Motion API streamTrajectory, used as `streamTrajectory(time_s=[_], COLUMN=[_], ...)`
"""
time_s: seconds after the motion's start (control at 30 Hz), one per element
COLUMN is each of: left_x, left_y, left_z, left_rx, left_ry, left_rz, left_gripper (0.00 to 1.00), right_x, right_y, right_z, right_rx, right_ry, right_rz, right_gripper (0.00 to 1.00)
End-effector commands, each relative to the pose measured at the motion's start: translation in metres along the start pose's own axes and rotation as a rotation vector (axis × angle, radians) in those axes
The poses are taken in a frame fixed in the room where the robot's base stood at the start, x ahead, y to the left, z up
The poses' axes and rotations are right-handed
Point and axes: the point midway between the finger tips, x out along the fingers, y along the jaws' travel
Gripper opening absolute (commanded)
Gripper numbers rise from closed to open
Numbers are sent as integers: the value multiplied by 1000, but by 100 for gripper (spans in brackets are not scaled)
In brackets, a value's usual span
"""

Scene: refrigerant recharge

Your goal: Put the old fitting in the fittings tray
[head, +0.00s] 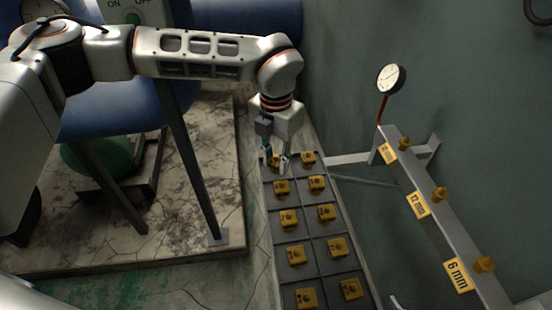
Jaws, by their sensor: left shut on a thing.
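The fittings tray (307,233) is a long dark grey tray split into two columns of compartments, with a yellow-brass fitting in most of them. My left gripper (276,163) points down at the far end of the tray, over the far-left compartment. It is shut on a small brass fitting (273,160), taken to be the old fitting, which is partly hidden by the fingers. I cannot tell whether this fitting touches the tray floor. My right gripper is not in view.
A blue tank (110,110) on dark legs stands left, on a cracked slab (130,245).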

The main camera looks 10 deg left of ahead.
Motion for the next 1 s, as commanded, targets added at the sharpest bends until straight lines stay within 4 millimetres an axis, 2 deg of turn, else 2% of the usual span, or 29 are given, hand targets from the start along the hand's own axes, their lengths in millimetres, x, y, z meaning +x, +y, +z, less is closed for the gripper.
streamTrajectory(time_s=[0.27,0.3,0.33,0.73,0.87,1.0], left_x=[0,1,1,-4,-22,-51], left_y=[0,0,0,0,0,0], left_z=[0,0,0,0,1,1], left_rx=[0,0,0,-1,-2,-1], left_ry=[-1,-1,-1,-2,-4,-7], left_rz=[0,1,1,1,1,2], left_gripper=[0,25,30,30,30,30], right_x=[-1,-1,-1,-1,-2,-3], right_y=[1,1,1,1,2,3], right_z=[-4,-4,-4,-4,-9,-14], right_rx=[0,0,1,2,2,5], right_ry=[6,6,6,7,13,20], right_rz=[2,2,2,1,3,3], right_gripper=[40,40,40,40,40,40])
